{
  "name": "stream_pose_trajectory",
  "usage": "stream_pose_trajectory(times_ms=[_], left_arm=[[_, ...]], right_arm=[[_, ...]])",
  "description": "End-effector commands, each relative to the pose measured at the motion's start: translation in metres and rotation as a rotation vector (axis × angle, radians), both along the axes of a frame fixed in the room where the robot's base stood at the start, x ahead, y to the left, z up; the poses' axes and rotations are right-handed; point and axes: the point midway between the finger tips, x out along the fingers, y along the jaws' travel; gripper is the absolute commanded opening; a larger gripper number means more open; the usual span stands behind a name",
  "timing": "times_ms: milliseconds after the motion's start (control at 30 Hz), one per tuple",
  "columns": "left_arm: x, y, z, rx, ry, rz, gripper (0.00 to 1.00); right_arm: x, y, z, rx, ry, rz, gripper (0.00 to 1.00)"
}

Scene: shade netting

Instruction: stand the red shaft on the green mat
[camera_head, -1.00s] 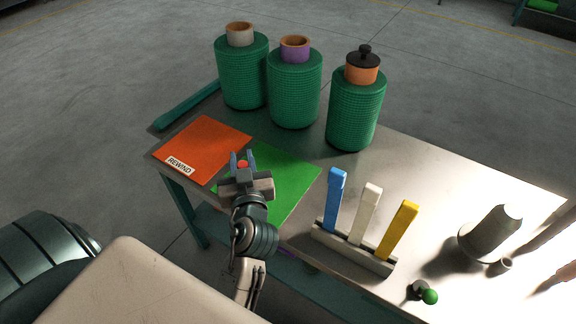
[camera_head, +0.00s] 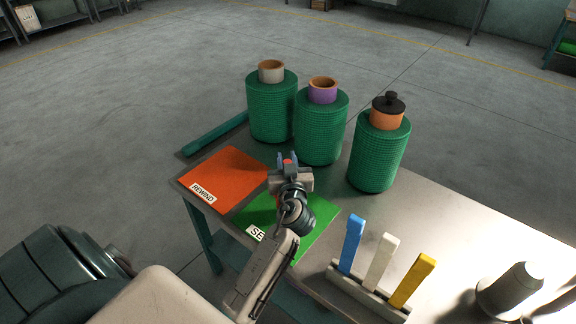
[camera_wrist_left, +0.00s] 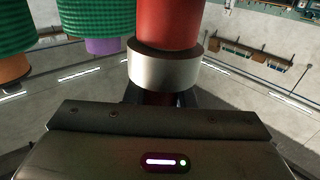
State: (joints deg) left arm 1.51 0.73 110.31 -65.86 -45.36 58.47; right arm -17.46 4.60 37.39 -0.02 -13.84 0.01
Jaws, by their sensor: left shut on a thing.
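My left gripper (camera_head: 288,163) is shut on the red shaft and holds it above the back part of the green mat. The green mat (camera_head: 312,238) lies on the table, partly hidden by my left arm. Its white label, reading "SE", is partly covered. My right gripper is not in view.
An orange mat (camera_head: 232,172) labelled "REWIND" lies left of the green one. Three green net rolls (camera_head: 320,135) stand behind. A rack (camera_head: 365,292) with blue, white and yellow sticks stands front right. A grey cone (camera_head: 512,290) is further right. Bare table lies between rolls and rack.

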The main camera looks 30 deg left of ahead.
Motion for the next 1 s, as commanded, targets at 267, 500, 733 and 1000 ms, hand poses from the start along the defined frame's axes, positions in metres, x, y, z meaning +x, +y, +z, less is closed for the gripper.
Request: stream_pose_trajectory(times_ms=[267,500,733,1000], left_arm=[[0.011,0.003,0.002,0.003,-0.004,0.000,0.00],[0.011,0.003,-0.024,0.002,-0.002,-0.001,0.00],[0.011,0.003,-0.034,0.002,-0.005,-0.001,0.00],[0.011,0.003,-0.036,0.002,-0.005,-0.001,0.00]], right_arm=[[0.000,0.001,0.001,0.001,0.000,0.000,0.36],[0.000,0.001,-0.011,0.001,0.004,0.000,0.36],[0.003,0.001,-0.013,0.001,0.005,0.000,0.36],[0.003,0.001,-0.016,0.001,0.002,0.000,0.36]])
